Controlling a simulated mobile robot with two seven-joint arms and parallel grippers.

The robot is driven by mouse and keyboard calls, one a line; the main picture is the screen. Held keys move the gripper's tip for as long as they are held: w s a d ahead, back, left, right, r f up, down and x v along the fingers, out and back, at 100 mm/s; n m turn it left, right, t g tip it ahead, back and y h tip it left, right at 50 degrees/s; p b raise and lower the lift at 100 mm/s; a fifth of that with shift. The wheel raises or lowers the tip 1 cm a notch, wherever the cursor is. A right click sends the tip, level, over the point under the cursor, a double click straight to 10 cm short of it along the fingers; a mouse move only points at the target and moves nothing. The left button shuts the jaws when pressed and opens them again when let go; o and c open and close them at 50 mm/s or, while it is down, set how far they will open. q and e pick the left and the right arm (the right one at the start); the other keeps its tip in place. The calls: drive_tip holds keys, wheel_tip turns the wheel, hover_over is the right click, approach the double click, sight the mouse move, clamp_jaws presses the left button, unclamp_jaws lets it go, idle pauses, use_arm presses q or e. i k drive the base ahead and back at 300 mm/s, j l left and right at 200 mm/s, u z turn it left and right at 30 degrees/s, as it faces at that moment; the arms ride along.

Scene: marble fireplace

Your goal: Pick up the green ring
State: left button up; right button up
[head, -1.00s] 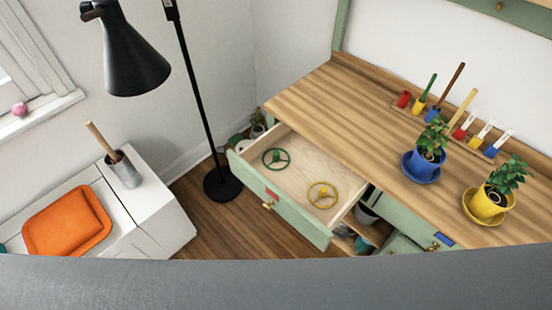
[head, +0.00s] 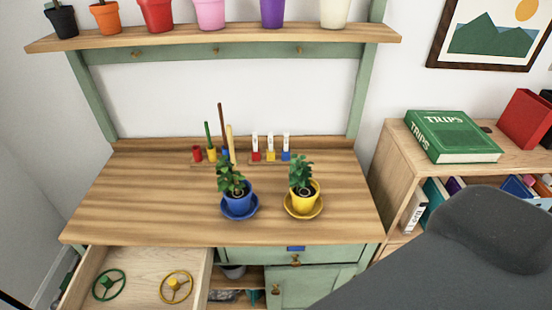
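The green ring (head: 107,284), with spokes like a small wheel, lies flat in the open left drawer (head: 141,259) of the desk, at the lower left of the head view. A similar yellow ring (head: 176,286) lies to its right in the same drawer. The two rings are apart. The drawer's front is cut off by the bottom edge of the picture. Neither of my grippers is in view. A large grey part of my own body fills the lower right.
The wooden desktop (head: 130,205) overhangs the drawer's back. On it stand a blue pot (head: 238,204) and a yellow pot (head: 302,201) with plants, with small coloured holders behind. A shelf (head: 230,36) with several pots is above. A bookcase (head: 388,160) with a green book (head: 450,136) stands right.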

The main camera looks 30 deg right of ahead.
sight(105, 281)
drive_tip(key=i+l+z, duration=0.1)
drive_tip(key=l+z, duration=0.2)
drive_tip(key=z, duration=0.15)
drive_tip(key=u, duration=1.35)
drive_tip(key=i+j, duration=0.1)
drive_tip(key=j, duration=0.2)
drive_tip(key=i+j, duration=0.1)
drive_tip(key=j, duration=0.2)
drive_tip(key=i+j+z, duration=0.1)
drive_tip(key=j, duration=0.15)
